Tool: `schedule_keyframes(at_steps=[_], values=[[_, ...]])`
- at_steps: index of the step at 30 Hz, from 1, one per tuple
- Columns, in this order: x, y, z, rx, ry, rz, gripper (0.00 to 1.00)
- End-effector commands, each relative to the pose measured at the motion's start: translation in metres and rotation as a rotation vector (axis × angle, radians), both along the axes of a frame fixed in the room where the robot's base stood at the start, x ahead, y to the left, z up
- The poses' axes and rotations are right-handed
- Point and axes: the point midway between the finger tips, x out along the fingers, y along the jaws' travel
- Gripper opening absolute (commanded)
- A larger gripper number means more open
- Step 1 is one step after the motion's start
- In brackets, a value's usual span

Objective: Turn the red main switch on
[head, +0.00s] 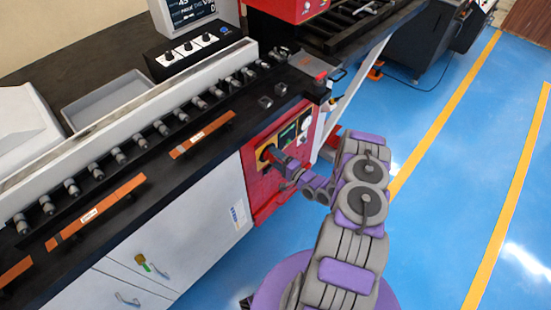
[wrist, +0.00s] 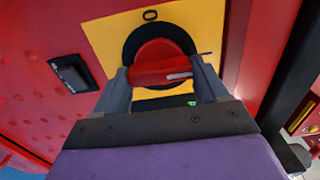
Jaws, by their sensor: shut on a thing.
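The red main switch (wrist: 160,64) is a red rotary knob on a black round base over a yellow plate (wrist: 100,35), in the upper middle of the wrist view. My gripper (wrist: 163,78) is shut on the knob, with one grey finger on each side of it. The knob's handle bar lies roughly across the picture, with a pale mark on its right part. In the head view, my gripper (head: 272,156) reaches to the yellow plate on the red panel (head: 262,190), and hides most of the switch.
A small black display (wrist: 73,73) sits left of the yellow plate. A green screen (head: 288,134) and a round gauge (head: 306,125) are right of the switch. The black workbench with copper bars (head: 202,135) overhangs the panel. Blue floor is clear at right.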

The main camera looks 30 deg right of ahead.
Motion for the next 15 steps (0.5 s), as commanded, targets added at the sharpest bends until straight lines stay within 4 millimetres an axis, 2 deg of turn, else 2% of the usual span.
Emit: schedule_keyframes(at_steps=[1, 14, 15], values=[[0.0028, -0.0048, 0.0026, 0.0, -0.006, -0.01, 0.42], [0.0028, -0.0046, 0.0025, 0.01, -0.002, -0.01, 0.42], [0.0028, -0.0046, 0.0025, 0.01, -0.002, -0.01, 0.73]])
